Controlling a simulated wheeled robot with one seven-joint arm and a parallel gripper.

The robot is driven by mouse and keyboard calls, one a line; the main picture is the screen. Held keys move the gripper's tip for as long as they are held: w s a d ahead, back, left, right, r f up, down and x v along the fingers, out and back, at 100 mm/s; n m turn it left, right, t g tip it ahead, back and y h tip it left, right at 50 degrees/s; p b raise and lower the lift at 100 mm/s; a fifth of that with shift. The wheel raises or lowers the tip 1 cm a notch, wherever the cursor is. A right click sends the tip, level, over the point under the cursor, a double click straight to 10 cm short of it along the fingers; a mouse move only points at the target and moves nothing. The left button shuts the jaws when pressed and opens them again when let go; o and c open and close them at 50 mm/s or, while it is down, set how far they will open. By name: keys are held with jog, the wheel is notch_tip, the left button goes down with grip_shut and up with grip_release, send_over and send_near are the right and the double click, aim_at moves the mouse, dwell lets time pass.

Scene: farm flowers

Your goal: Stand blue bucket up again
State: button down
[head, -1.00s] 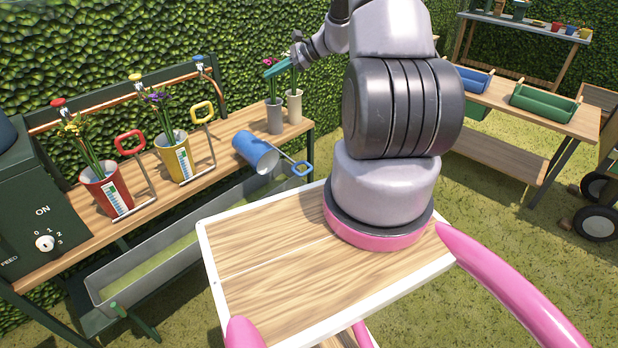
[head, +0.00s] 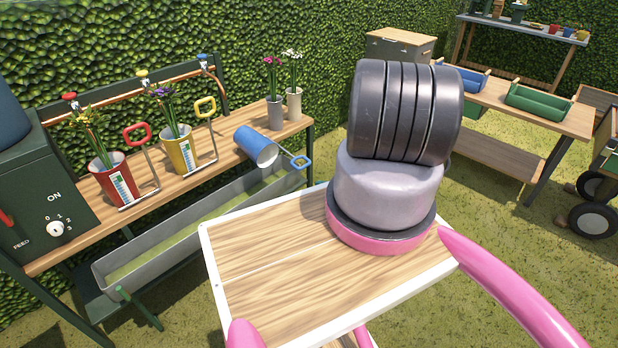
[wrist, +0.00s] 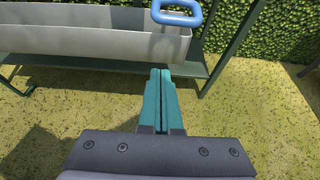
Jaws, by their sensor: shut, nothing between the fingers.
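The blue bucket (head: 256,146) lies on its side on the wooden bench, its open mouth facing right and toward me. Its blue handle (head: 301,162) sticks out past the bench's front edge. In the wrist view the blue handle (wrist: 177,12) shows at the top, above the grey trough; the bucket's body is out of that view. My gripper (wrist: 161,72) has teal fingers pressed together with nothing between them. It points toward the ground and trough, apart from the handle. My gripper is not visible in the head view.
A red bucket (head: 116,187) and a yellow bucket (head: 181,156) with flowers stand upright left of the blue one. Two vases, one grey (head: 275,114) and one pale (head: 294,104), stand close to its right. A grey trough (head: 200,225) runs below the bench front.

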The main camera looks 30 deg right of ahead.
jog(key=w+a, duration=0.3)
jog(key=w, duration=0.5)
jog(key=shift+w+r, duration=0.15)
jog(key=shift+w, duration=0.25)
jog(key=shift+a, duration=0.1)
